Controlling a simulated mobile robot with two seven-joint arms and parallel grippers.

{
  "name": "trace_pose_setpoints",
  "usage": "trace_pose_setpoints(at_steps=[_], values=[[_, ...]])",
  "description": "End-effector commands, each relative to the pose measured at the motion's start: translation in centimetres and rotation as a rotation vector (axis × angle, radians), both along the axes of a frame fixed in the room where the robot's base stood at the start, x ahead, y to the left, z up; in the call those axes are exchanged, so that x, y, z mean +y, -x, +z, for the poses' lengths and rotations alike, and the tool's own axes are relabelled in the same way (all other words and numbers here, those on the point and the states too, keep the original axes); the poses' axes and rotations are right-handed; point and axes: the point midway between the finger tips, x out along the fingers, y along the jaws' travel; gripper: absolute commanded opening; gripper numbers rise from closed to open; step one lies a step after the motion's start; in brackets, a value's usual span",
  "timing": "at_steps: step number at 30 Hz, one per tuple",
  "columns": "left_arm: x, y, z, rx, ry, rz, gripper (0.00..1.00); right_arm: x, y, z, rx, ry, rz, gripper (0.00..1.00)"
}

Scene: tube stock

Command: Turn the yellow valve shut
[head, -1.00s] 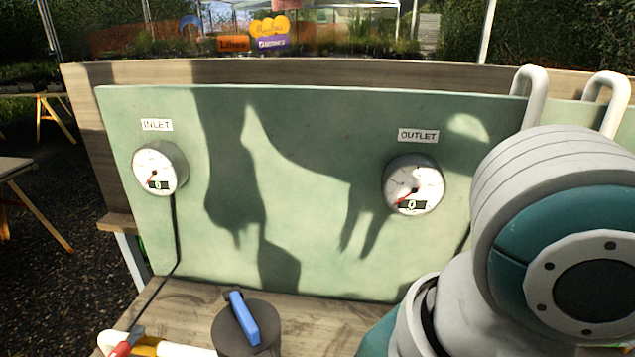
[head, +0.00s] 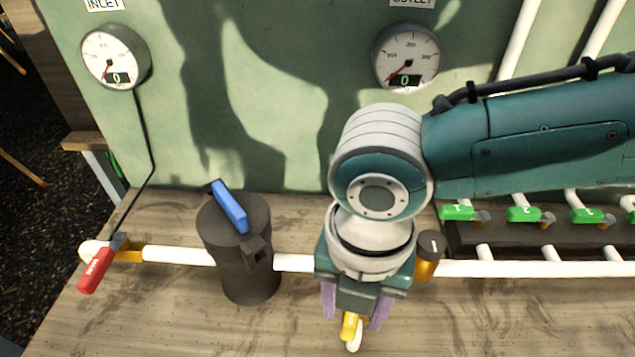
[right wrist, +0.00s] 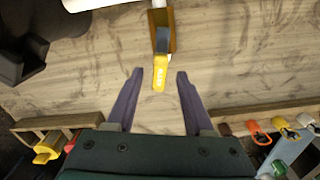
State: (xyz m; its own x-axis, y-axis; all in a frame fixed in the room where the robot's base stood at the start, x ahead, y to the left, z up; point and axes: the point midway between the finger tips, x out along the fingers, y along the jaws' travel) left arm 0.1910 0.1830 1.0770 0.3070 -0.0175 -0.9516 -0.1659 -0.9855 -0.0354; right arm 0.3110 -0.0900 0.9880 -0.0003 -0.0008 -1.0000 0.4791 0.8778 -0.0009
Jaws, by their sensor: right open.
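The yellow valve handle (head: 351,326) shows at the front of the bench in the head view, partly hidden by my right gripper. It also shows in the right wrist view (right wrist: 160,72), joined to a brass-coloured valve body (right wrist: 163,25). My right gripper (head: 355,312) points down over it, open, with one purple finger on each side of the handle. In the right wrist view the handle's end lies between the fingertips, and no touch shows. I cannot tell the exact height gap. My left gripper is not in view.
A red-handled valve (head: 97,270) sits at the left of the white pipe (head: 180,256). A dark cylinder with a blue lever (head: 230,207) stands left of my gripper. Several green-handled valves (head: 523,214) line the right. Two gauges, inlet (head: 112,57) and outlet (head: 407,56), read 0.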

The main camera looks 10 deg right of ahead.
Motion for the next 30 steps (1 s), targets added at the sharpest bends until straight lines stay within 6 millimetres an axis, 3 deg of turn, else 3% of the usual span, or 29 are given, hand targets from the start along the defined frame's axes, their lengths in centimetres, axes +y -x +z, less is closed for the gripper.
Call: trace_pose_setpoints(at_steps=[10, 24, 30], values=[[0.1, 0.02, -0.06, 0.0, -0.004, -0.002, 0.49, 0.02, 0.04, -0.46, 0.0, 0.0, 0.0, 0.51], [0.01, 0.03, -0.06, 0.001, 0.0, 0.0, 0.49, 0.01, 0.02, -0.44, 0.0, 0.0, -0.001, 0.0], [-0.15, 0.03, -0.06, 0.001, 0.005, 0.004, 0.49, 0.0, 0.01, -0.43, 0.0, 0.0, -0.001, 0.0]])
